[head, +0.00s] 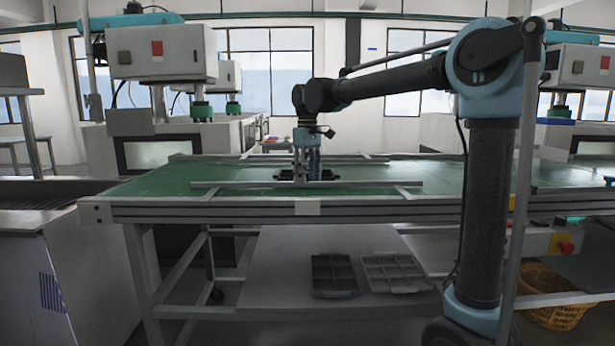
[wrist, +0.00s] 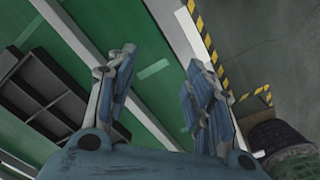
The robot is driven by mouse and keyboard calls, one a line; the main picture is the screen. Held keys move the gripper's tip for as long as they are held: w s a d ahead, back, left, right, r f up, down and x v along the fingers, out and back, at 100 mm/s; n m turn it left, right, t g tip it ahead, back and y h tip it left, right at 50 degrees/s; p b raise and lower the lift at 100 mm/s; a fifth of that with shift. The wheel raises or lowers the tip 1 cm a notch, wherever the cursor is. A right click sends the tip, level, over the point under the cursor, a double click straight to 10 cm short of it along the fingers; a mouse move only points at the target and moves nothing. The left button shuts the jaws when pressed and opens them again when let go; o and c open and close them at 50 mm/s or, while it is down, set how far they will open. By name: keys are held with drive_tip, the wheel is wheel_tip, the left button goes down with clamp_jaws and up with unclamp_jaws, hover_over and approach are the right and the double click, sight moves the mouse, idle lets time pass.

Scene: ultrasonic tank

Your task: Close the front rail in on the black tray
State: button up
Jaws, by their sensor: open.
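The front rail (head: 240,184) is a long pale bar along the near side of the green belt. In the wrist view the front rail (wrist: 82,48) runs diagonally and passes beneath one finger. The black tray (wrist: 62,77) has several compartments and lies left of the rail there, with a strip of green belt between them. In the head view the black tray (head: 330,175) is mostly hidden behind the rail and gripper. My gripper (head: 307,178) points down near the rail's middle. In the wrist view my gripper (wrist: 158,65) is open, with no object between its fingers.
A back rail (head: 235,157) runs along the far side of the green belt (head: 150,186). The conveyor's front edge (head: 380,210) is close to the gripper. Dark and grey trays (head: 335,275) lie on the shelf below. The belt left of the rails is clear.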

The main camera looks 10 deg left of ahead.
wheel_tip(320, 180, up, 12)
idle(0.6)
wheel_tip(320, 180, up, 5)
hover_over(307, 185)
drive_tip(key=f, duration=1.1)
drive_tip(key=w+f, duration=0.1)
drive_tip(key=f, duration=0.5)
drive_tip(key=shift+a, duration=0.1)
clamp_jaws()
